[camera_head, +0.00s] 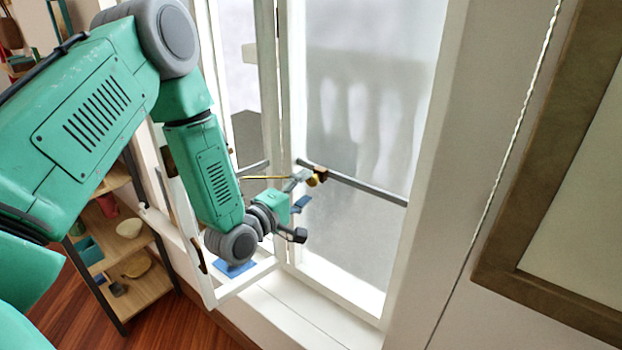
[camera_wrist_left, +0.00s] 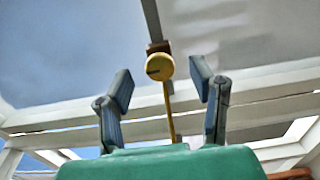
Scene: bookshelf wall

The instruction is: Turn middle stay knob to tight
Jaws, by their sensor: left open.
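A round yellow knob (camera_head: 313,181) sits at a dark bracket on the window, where a brass stay rod (camera_head: 262,177) meets a grey bar. In the left wrist view the knob (camera_wrist_left: 160,67) faces me with a dark slot across it, and the rod (camera_wrist_left: 169,110) runs down from it. My left gripper (camera_head: 302,191) is open, with its fingers close to the knob in the head view. In the left wrist view the knob appears between the two spread fingertips, slightly above them; contact is not visible. My right gripper is out of view.
A grey horizontal bar (camera_head: 365,186) crosses the window. An open white casement frame (camera_head: 245,285) stands beside my left forearm. A wooden shelf (camera_head: 140,292) with bowls is at lower left. A twisted cord (camera_head: 497,180) and brown picture frame (camera_head: 500,255) are at right.

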